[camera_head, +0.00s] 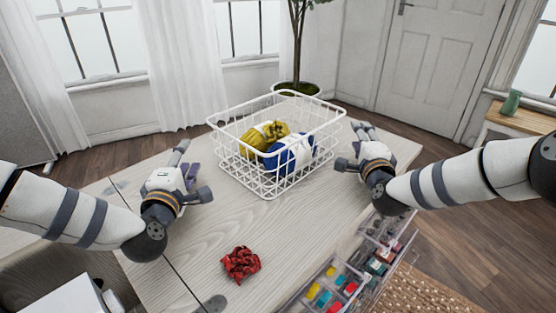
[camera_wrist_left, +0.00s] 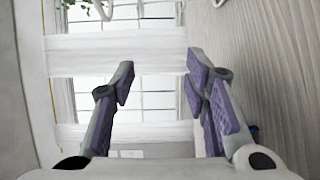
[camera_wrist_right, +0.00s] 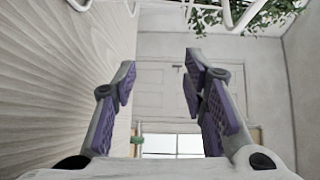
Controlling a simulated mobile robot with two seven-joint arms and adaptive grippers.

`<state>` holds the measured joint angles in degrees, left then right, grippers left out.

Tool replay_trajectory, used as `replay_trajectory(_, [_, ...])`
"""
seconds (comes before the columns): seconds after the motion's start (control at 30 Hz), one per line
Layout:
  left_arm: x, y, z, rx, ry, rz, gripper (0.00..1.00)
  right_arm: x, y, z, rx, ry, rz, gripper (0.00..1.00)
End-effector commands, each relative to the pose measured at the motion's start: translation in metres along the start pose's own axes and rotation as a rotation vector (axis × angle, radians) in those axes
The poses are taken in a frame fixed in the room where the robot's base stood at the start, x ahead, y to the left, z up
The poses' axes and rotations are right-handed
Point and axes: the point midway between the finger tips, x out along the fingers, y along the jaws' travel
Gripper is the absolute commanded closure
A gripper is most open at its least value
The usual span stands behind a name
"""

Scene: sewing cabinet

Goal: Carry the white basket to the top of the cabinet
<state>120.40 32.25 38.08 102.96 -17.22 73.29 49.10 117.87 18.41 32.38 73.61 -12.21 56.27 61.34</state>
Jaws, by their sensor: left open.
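The white wire basket (camera_head: 245,106) stands upright on the pale wooden cabinet top (camera_head: 195,235), towards its far side. It holds a yellow bundle (camera_head: 257,138) and a blue-and-white bundle (camera_head: 290,152). My left gripper (camera_head: 187,160) is open and empty, low over the top, left of the basket and apart from it. My right gripper (camera_head: 360,140) is open and empty just right of the basket. White basket wires show at the top edge of the left wrist view (camera_wrist_left: 100,8) and the right wrist view.
A crumpled red cloth (camera_head: 240,263) lies on the top in front of the basket. An open drawer (camera_head: 345,283) with several small colourful items sticks out at the front right. A potted plant (camera_head: 296,88) stands behind the basket. The top's middle is mostly clear.

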Motion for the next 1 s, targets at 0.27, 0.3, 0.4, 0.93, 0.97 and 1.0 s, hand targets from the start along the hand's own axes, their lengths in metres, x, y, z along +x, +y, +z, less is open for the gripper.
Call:
replay_trajectory(0.27, [-0.025,0.001,0.0,0.001,0.0,0.001,0.58,-0.007,0.001,0.0,0.0,-0.001,0.002,0.61])
replay_trajectory(0.3, [-0.025,0.001,0.0,0.001,0.0,0.002,0.58,-0.013,0.0,0.0,0.0,-0.001,0.002,0.61])
replay_trajectory(0.4, [-0.024,0.001,0.0,0.001,0.0,0.002,0.58,-0.037,0.001,0.0,0.002,-0.001,0.004,0.61])
replay_trajectory(0.93, [-0.024,0.0,0.0,0.001,-0.001,0.001,0.58,-0.121,0.0,0.0,0.0,0.001,0.0,0.61])
replay_trajectory(0.97, [-0.024,0.0,0.0,0.001,-0.001,0.001,0.58,-0.121,0.0,0.0,0.0,0.001,0.0,0.61])
replay_trajectory(1.0, [-0.024,0.0,0.0,0.001,-0.001,0.001,0.58,-0.121,0.0,0.0,0.0,0.001,0.0,0.61])
